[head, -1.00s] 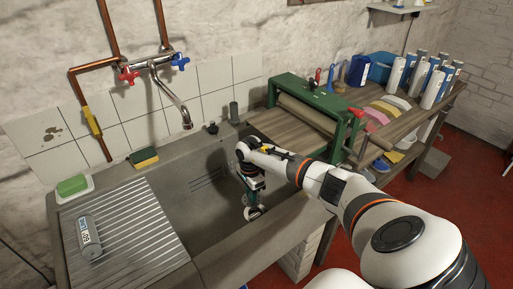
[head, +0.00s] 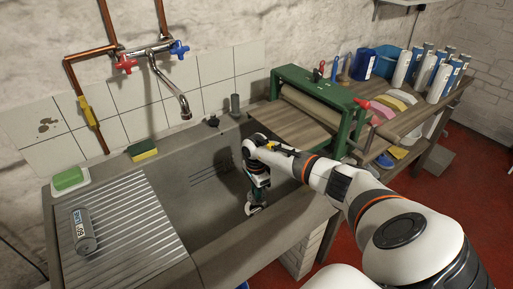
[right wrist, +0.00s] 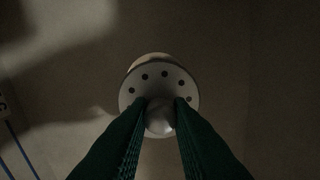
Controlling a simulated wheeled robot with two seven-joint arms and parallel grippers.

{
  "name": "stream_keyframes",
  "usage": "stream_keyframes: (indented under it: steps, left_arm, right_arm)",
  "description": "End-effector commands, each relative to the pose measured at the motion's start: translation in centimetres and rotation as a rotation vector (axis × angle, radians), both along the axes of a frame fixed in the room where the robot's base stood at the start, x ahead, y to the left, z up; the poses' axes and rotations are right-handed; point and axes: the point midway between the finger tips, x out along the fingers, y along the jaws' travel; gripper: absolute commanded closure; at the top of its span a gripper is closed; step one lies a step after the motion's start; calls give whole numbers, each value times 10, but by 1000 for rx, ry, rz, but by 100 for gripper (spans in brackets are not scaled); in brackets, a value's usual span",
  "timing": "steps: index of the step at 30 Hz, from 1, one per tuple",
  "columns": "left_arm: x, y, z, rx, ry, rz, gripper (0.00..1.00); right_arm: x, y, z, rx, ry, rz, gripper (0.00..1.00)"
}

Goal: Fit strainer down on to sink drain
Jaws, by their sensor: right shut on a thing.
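The strainer (right wrist: 163,82) is a pale round disc with several dark holes and a rounded knob in its middle. My right gripper (right wrist: 160,115) is shut on that knob, with a green finger on each side. In the head view my right gripper (head: 256,190) points down inside the grey stone sink (head: 203,215), and the strainer (head: 253,209) shows pale at its tip, low in the basin. In the wrist view a pale curved edge shows behind the strainer's top; I cannot tell whether it is the drain. No drain opening is clearly visible. My left gripper is not in view.
The tap (head: 170,83) hangs over the sink's back side. A ribbed draining board (head: 125,235) with a can (head: 83,230) lies left. A sponge (head: 142,150) and green soap (head: 67,178) sit on the back ledge. A green roller press (head: 325,105) stands close right of the sink.

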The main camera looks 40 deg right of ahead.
Motion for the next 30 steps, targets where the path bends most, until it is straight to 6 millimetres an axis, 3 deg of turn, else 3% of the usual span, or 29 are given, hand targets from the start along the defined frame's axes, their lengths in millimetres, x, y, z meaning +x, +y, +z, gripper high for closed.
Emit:
stream_keyframes:
  steps: [3,10,30]
  left_arm:
    - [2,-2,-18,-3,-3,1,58]
    - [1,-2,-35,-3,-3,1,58]
    - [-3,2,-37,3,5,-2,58]
  right_arm:
    - [0,0,-18,0,0,-1,100]
    - [0,0,-35,0,0,-1,100]
    - [0,0,-37,0,0,-1,100]
